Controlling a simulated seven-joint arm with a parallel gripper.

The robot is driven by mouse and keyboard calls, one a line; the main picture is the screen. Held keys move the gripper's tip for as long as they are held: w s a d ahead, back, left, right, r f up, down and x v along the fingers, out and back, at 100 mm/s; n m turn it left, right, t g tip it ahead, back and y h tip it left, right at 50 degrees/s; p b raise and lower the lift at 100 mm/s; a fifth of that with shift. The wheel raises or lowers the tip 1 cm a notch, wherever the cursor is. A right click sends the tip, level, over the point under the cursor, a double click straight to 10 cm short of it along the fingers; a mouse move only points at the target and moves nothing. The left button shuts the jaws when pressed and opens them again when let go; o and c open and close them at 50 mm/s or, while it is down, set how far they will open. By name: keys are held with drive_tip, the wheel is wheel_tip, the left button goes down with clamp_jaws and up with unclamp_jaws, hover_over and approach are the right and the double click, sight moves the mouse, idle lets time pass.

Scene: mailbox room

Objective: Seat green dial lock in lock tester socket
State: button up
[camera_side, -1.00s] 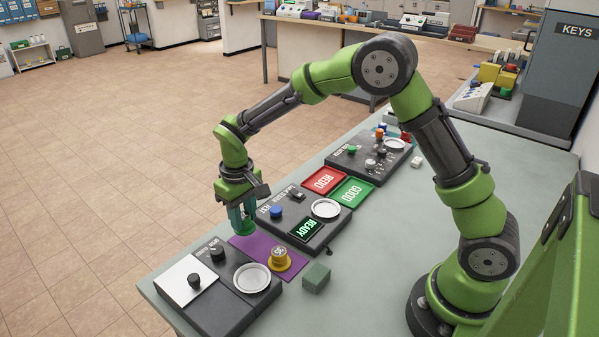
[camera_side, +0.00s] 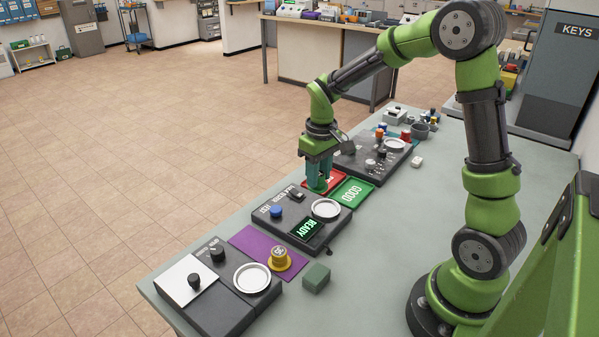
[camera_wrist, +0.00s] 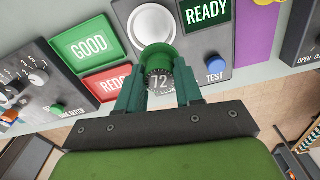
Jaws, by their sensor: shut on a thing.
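My gripper (camera_side: 318,172) is shut on the green dial lock and points down. In the wrist view the lock (camera_wrist: 156,54) shows a green round end and a dark dial marked 72. The dark lock tester (camera_side: 280,226) has a round socket with a white rim (camera_side: 326,208), which looks empty in the side view. In the wrist view the lock overlaps the lower part of the white rim (camera_wrist: 150,22). The lock's height above the bench cannot be told exactly.
The tester's screen (camera_side: 306,228) reads READY; its blue TEST button (camera_wrist: 215,63) is nearby. A green GOOD tray (camera_side: 352,191) and a red tray (camera_wrist: 108,82) lie beside the tester. A green block (camera_side: 316,278) sits on the bench.

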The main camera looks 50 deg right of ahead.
sight(327, 188)
drive_tip(key=shift+s+d+f+n, duration=0.1)
drive_tip(key=shift+s+d+n, duration=0.1)
drive_tip(key=shift+s, duration=0.3)
drive_tip(key=shift+s+d+f+n, duration=0.1)
drive_tip(key=shift+s+d, duration=0.1)
drive_tip(key=shift+s, duration=0.25)
drive_tip(key=shift+s+a+f+n, duration=0.15)
drive_tip(key=shift+s+n, duration=0.1)
drive_tip(key=shift+n, duration=0.05)
drive_tip(key=shift+f, duration=2.1)
drive_tip(key=shift+f, duration=0.2)
drive_tip(key=shift+f, duration=0.45)
